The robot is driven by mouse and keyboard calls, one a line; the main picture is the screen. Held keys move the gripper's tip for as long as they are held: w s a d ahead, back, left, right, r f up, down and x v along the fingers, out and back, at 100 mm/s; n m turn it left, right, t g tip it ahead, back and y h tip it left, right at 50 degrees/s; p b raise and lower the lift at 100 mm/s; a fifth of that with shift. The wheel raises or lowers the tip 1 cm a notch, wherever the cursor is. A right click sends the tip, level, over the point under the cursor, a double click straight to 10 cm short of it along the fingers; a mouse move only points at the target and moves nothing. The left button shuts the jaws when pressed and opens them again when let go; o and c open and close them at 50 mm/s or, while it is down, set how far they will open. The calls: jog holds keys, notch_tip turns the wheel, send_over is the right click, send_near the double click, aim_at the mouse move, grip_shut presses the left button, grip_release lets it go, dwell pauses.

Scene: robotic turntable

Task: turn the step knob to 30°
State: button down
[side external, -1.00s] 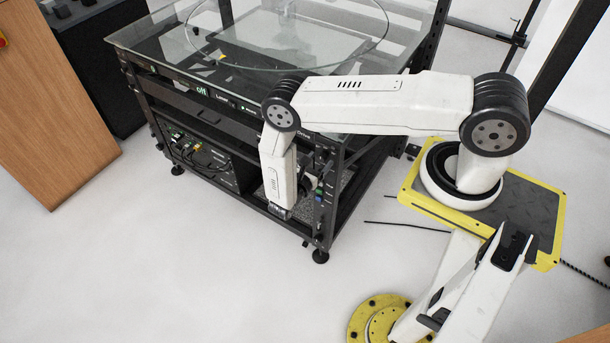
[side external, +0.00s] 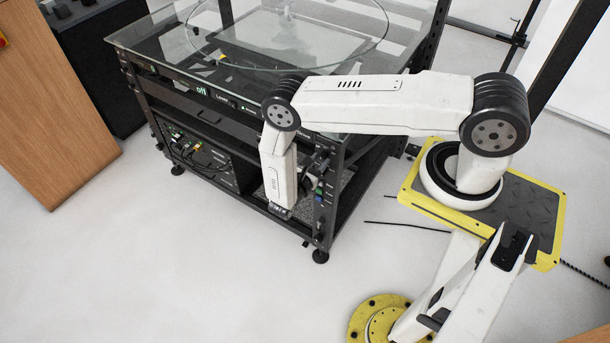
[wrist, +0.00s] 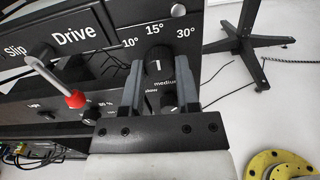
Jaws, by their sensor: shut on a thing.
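The black step knob (wrist: 158,62) is on the dark panel in the wrist view, under the white labels 10°, 15° and 30° (wrist: 186,33). A short white mark on its face stands nearly upright, roughly below the 15° label; its exact setting is hard to tell. My gripper (wrist: 161,70) is shut on the step knob, with one finger on each side of it. In the side external view, my wrist hangs in front of the rack (side external: 322,222) at its right front corner, and the knob is hidden there.
A smaller knob (wrist: 168,102) marked medium sits just below, between my fingers. A lever with a red tip (wrist: 76,99) sticks out to the left, near the Drive label (wrist: 75,34). The glass top (side external: 150,38) is above the panel. The floor in front is clear.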

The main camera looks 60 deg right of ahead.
jog(key=m, duration=0.4)
jog(key=shift+m, duration=2.1)
jog(key=shift+c, duration=1.7)
grip_release()
jog(key=shift+a, duration=0.1)
jog(key=a, duration=0.7)
jog(key=shift+a, duration=0.3)
